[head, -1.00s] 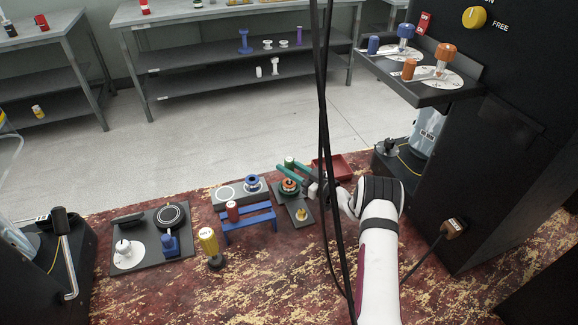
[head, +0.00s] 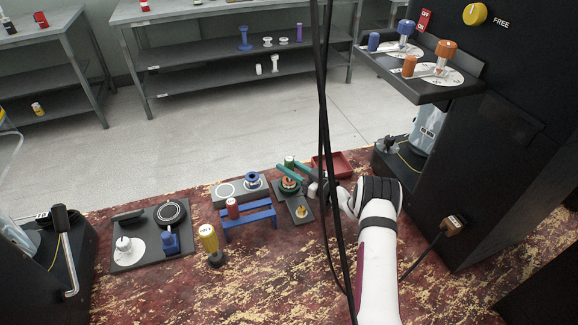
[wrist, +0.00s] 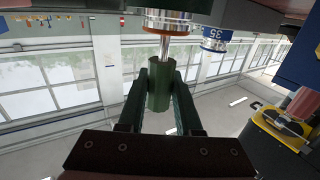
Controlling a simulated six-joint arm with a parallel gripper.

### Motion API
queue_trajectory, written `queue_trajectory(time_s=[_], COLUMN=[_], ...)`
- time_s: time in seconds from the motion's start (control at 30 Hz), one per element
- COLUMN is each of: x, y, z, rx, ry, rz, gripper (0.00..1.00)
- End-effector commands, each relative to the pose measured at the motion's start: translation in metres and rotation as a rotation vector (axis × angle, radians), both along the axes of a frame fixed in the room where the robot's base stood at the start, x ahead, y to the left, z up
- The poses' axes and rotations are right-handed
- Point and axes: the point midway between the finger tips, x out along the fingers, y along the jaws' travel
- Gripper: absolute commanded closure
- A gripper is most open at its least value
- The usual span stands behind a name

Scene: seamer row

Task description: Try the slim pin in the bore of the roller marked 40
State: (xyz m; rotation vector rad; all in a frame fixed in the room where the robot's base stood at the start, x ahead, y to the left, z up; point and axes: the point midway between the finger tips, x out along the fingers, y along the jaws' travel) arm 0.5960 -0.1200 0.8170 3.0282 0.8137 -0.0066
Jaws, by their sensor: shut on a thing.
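My gripper (wrist: 160,92) is shut on the green cylindrical handle of the slim pin (wrist: 160,85). In the head view, the handle (head: 289,161) stands upright between my green fingers (head: 292,173). The wrist picture is upside down. In it, the bare silver shank (wrist: 165,47) runs from the handle to the orange-banded roller (wrist: 168,28). The shank's end is hidden at the roller, so I cannot tell how deep it sits in the bore. That roller (head: 289,186) stands just below my fingers; its number is not readable. A blue-banded roller (wrist: 214,40) beside it reads 35.
A red cylinder (head: 232,208) sits in a blue stand (head: 250,217) in front. A yellow-topped piece (head: 208,238) stands left of it. A red tray (head: 341,167) lies behind my gripper. A dark machine (head: 490,150) rises on the right. Black cables (head: 324,110) hang in front of the head camera.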

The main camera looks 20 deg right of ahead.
Motion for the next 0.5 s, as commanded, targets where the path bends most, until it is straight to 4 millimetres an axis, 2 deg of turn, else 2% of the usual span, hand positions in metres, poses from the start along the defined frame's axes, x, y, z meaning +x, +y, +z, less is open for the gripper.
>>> queue_trajectory(time_s=[0.37,0.5], x=[-0.0001,0.0003], y=[0.0,-0.0002], z=[0.0001,0.0077], rx=[0.0,-0.001], ry=[0.001,-0.001], rz=[0.0,0.0], gripper=[1.0,1.0])
